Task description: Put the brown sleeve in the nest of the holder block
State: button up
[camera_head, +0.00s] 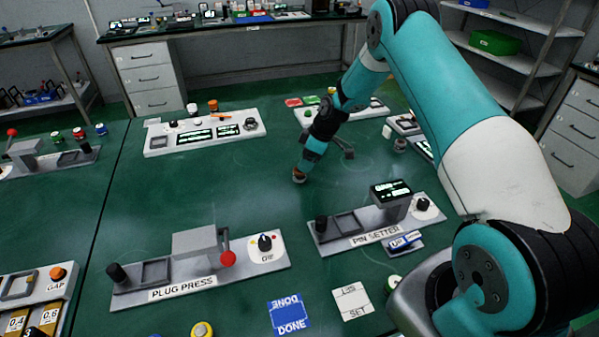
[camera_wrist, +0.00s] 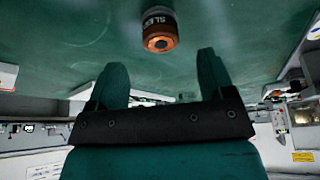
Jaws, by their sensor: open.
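The brown sleeve (camera_wrist: 160,42) has a dark band with pale lettering and a brown ring end. It is on the green table, ahead of the fingertips and roughly centred between them in the wrist view. It also shows in the head view (camera_head: 299,178), just below the end of my arm. My gripper (camera_wrist: 162,68) is open, with nothing between its fingers. I cannot tell surely which part is the holder block; the pin setter (camera_head: 375,228) and plug press (camera_head: 197,277) each carry a grey block with a square recess.
A white panel unit (camera_head: 205,132) stands at the back left. Blue DONE (camera_head: 289,314) and white SET (camera_head: 352,301) cards lie in front. Small devices (camera_head: 400,145) stand right of my arm. The table between the panel and the presses is clear.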

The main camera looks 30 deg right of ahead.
aim_at(299, 174)
jog(key=shift+p+x, duration=1.05)
jog(key=shift+x, duration=1.6)
jog(key=shift+a+r, duration=0.1)
jog(key=shift+a, duration=0.1)
jog(key=c, duration=1)
jog(key=shift+c, duration=0.4)
jog(key=shift+r, duration=0.1)
